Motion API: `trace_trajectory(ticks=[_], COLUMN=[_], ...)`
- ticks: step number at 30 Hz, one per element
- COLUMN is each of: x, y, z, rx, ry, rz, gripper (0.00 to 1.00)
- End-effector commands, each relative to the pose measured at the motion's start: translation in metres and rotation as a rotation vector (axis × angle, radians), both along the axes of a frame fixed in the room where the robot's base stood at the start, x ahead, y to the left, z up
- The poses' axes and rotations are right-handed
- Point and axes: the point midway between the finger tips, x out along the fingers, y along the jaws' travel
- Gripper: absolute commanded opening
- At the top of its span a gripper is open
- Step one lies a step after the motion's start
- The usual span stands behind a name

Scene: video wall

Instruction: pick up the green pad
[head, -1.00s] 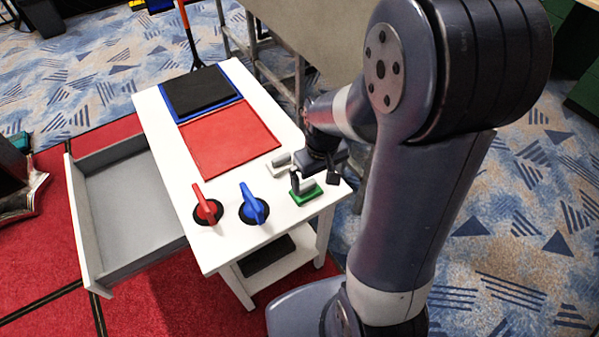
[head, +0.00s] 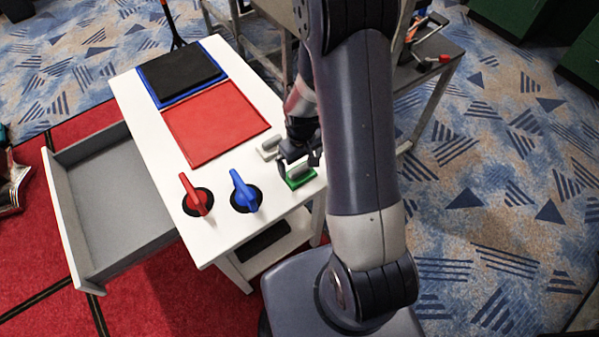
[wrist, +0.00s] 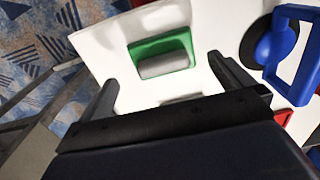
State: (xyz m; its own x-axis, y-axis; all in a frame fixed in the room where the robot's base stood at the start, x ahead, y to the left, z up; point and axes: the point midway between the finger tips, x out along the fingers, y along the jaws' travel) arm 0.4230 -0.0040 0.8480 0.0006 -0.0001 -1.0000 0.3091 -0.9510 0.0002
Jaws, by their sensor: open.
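The green pad (head: 301,181) lies near the right edge of the white table top, with a light grey bar handle on it. My gripper (head: 299,163) is open close above it, partly covering it in the head view. In the wrist view the green pad (wrist: 160,47) lies ahead of my open gripper (wrist: 162,72), between the lines of its two fingers. Nothing is held. I cannot tell how far the fingertips stand above the table.
A white pad with a grey handle (head: 269,147) lies close behind the green one. Blue (head: 244,193) and red (head: 195,196) upright handles stand to the left. A red mat (head: 215,122) and a black pad on a blue mat (head: 150,88) lie behind. A drawer (head: 110,200) stands open.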

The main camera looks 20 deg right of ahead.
Motion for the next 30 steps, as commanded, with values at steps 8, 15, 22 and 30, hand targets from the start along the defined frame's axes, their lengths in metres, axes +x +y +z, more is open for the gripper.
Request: trace_trajectory(ticks=[8, 15, 22, 30], x=[0.002, 0.003, 0.003, 0.003], y=[0.004, 0.004, 0.004, 0.004], z=[-0.028, -0.047, -0.049, -0.049], rx=[0.0, 0.0, 0.0, 0.0], ry=[0.005, 0.001, 0.0, 0.0], rz=[0.0, 0.0, 0.0, 0.0], gripper=[1.0, 1.0, 1.0, 0.82])
